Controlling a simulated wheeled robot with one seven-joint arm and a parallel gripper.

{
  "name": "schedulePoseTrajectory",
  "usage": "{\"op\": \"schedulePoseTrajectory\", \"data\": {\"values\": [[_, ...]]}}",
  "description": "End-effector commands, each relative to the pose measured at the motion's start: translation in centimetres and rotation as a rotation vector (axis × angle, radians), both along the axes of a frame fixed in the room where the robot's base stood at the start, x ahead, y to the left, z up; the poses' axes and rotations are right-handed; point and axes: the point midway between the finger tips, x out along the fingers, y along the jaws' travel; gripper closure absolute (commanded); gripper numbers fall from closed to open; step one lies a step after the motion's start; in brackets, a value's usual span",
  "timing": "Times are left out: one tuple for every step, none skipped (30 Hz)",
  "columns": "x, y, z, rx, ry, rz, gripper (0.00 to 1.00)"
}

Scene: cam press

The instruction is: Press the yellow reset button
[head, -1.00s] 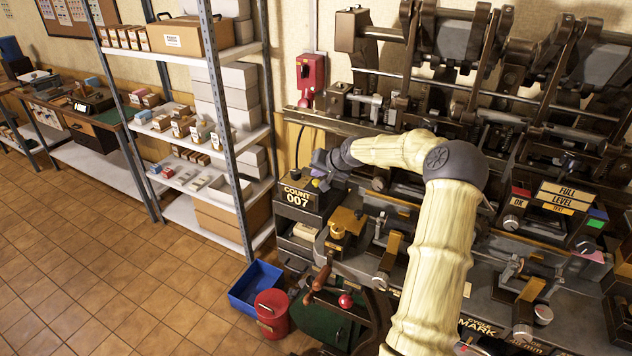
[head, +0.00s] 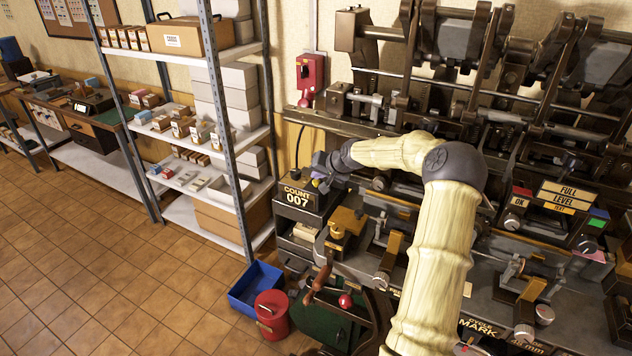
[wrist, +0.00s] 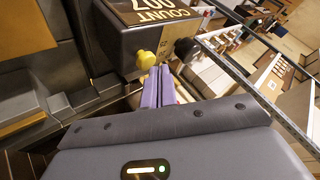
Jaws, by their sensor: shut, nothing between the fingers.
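The yellow reset button (wrist: 146,60) sticks out of the side of the dark counter box (wrist: 125,35) in the wrist view. A black knob (wrist: 186,50) stands beside it on the right. My gripper (wrist: 160,72) has its purple fingers shut together and empty. In the picture the fingertips are just below and right of the yellow button; whether they touch it I cannot tell. In the head view the counter box (head: 297,199) reads COUNT 007. My gripper (head: 320,184) is at its right end there, and the button itself is hard to make out.
The large press (head: 450,130) with levers and shafts fills the right. A metal shelf (head: 225,140) with boxes stands left of the counter. A blue bin (head: 243,300) and a red can (head: 272,318) are on the floor below. The tiled floor at left is clear.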

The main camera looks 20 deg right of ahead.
Motion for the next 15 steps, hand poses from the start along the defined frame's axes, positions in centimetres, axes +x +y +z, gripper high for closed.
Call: {"op": "schedulePoseTrajectory", "data": {"values": [[-0.01, 0.01, -0.12, 0.0, 0.0, 0.0, 1.0], [0.0, 0.02, -0.15, 0.0, 0.0, 0.0, 1.0], [-0.01, 0.02, -0.19, 0.0, 0.0, 0.0, 1.0], [0.0, 0.01, -0.22, 0.0, 0.0, 0.0, 1.0], [0.0, 0.02, -0.25, 0.0, 0.001, 0.001, 1.0], [0.0, 0.02, -0.29, 0.0, 0.001, 0.001, 1.0], [0.0, 0.02, -0.31, 0.0, 0.001, 0.001, 1.0], [-0.01, 0.02, -0.34, 0.0, 0.0, 0.0, 1.0], [0.0, 0.03, -0.38, 0.0, 0.001, 0.001, 1.0], [0.0, 0.02, -0.41, 0.0, 0.0, 0.0, 1.0], [0.0, 0.03, -0.44, 0.0, 0.001, 0.001, 1.0], [0.0, 0.03, -0.48, 0.0, 0.001, 0.001, 1.0], [0.0, 0.04, -0.51, 0.0, 0.001, 0.001, 1.0], [0.0, 0.03, -0.54, 0.0, 0.001, 0.001, 1.0], [0.0, 0.03, -0.58, 0.0, 0.001, 0.001, 1.0]]}}
